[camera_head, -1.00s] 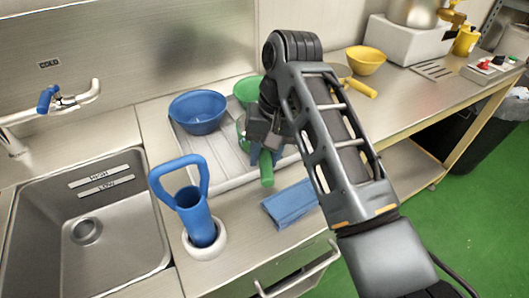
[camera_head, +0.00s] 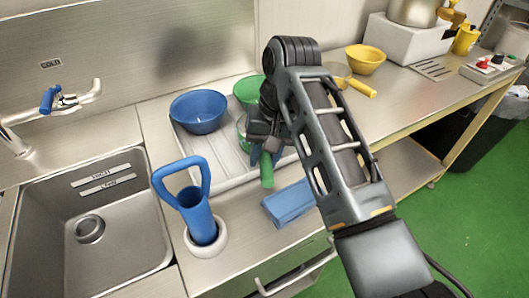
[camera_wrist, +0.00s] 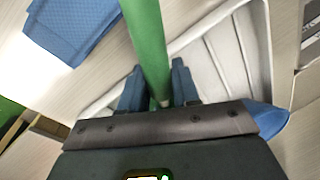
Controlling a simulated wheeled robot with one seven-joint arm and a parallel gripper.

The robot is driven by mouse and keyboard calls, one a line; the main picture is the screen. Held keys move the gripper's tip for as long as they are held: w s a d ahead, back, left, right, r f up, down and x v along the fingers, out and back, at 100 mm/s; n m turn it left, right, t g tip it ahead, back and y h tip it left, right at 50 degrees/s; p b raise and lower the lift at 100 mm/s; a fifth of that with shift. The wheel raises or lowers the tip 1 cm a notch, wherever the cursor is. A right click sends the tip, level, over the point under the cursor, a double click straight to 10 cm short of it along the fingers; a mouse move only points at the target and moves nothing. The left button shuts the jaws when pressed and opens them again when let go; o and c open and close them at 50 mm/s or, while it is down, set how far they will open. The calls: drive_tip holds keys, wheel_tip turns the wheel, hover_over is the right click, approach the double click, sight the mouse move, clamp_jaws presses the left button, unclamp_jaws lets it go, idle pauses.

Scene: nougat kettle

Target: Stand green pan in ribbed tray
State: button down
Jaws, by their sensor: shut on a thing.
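The green pan's handle (camera_head: 266,170) sticks out below my gripper (camera_head: 262,148) in the head view. In the wrist view the green handle (camera_wrist: 147,40) runs between the two blue fingertips of my gripper (camera_wrist: 160,88), which is shut on it. The pan's body is mostly hidden behind my gripper and arm. The white ribbed tray (camera_head: 222,162) lies on the counter under my gripper, and its ribs also show in the wrist view (camera_wrist: 226,45). I cannot tell whether the pan touches the tray.
A blue bowl (camera_head: 197,111) and a green bowl (camera_head: 248,89) are at the tray's back. A folded blue cloth (camera_head: 289,203) lies in front. A blue-handled tool (camera_head: 197,215) stands in a white holder left of it. The sink (camera_head: 110,225) is farther left; a yellow bowl (camera_head: 366,60) is right.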

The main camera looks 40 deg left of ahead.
drive_tip(key=shift+s+f, duration=0.1)
drive_tip(key=shift+f, duration=0.4)
drive_tip(key=shift+d+f, duration=0.1)
drive_tip(key=shift+f, duration=0.2)
drive_tip(key=c, duration=0.7)
unclamp_jaws()
drive_tip(key=shift+c, duration=0.2)
drive_tip(key=shift+f, duration=0.15)
drive_tip(key=r, duration=0.6)
drive_tip(key=w+r, duration=0.1)
drive_tip(key=r, duration=0.1)
drive_tip(key=shift+d+r, duration=0.35)
drive_tip(key=shift+r, duration=0.4)
